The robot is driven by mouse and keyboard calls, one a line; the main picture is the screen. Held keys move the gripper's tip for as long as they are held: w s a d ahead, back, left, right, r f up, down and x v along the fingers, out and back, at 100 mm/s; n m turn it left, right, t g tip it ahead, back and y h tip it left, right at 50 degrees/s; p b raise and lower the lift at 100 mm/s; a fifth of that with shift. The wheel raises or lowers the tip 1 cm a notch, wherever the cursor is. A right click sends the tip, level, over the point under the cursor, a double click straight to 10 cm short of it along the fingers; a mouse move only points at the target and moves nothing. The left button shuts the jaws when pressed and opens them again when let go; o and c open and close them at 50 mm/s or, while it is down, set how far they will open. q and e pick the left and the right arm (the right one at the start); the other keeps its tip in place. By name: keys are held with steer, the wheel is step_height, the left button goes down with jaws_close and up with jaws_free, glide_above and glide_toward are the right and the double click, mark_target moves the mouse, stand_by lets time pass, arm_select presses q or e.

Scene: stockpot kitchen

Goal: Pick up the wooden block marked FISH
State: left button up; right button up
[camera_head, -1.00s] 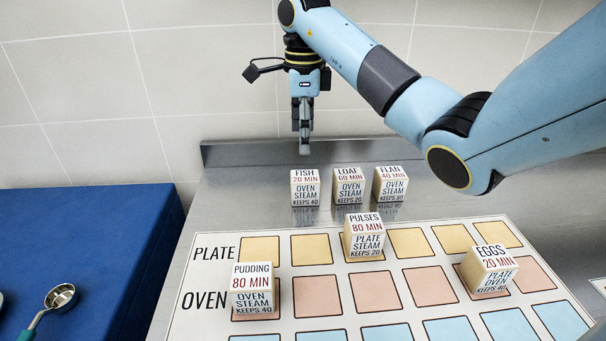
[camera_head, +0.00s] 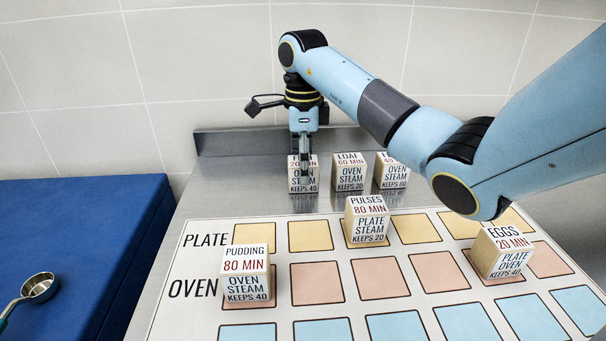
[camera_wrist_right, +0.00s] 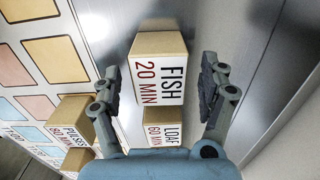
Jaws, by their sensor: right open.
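The wooden FISH block (camera_head: 303,184) stands at the left end of a row at the back of the metal counter. Its top is partly hidden by my right gripper (camera_head: 303,158) in the head view. In the right wrist view, the FISH block (camera_wrist_right: 159,72) shows its top marked FISH 20 MIN, and my right gripper (camera_wrist_right: 160,88) is open. One finger is on each side of the block, with a visible gap on both sides. The block rests on the counter. My left gripper is not in view.
The LOAF block (camera_head: 349,178) and FLAN block (camera_head: 395,177) stand to the right in the same row. PUDDING (camera_head: 246,284), PULSES (camera_head: 367,226) and EGGS (camera_head: 503,258) blocks stand on the printed sheet (camera_head: 205,262). A ladle (camera_head: 38,287) lies on the blue surface (camera_head: 75,225) at left.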

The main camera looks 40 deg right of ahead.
steer(key=c, duration=1.4)
steer(key=shift+o, duration=0.2)
